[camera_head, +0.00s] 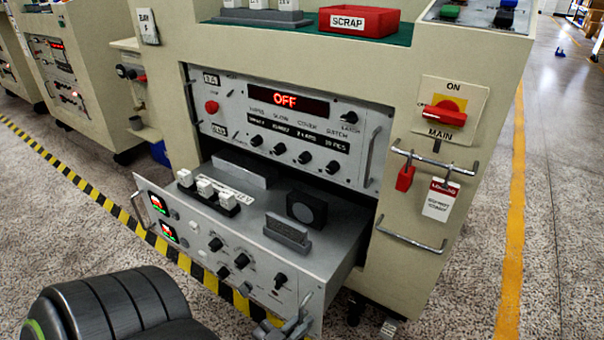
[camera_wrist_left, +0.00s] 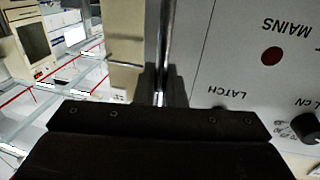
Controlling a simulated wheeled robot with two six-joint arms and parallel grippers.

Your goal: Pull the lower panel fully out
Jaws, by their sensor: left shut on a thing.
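The lower panel (camera_head: 215,246) is the grey front of a drawer that stands well out of the cream cabinet, its inside showing from above. It has a handle (camera_head: 140,212) at its left end. My left gripper (camera_head: 290,326) is at its right end, low in the head view, shut on the right-hand handle. In the left wrist view the gripper (camera_wrist_left: 160,112) lies across the metal handle bar (camera_wrist_left: 164,50), beside the panel face marked LATCH and MAINS (camera_wrist_left: 245,60). The fingertips are mostly hidden. My right gripper is not in view.
The upper panel (camera_head: 290,123) is seated in the cabinet and its display reads OFF. A red MAIN switch (camera_head: 445,112), a red padlock (camera_head: 405,178) and a bent rail (camera_head: 411,240) are on the cabinet at right. A red SCRAP bin (camera_head: 357,21) stands on top. Open floor lies right.

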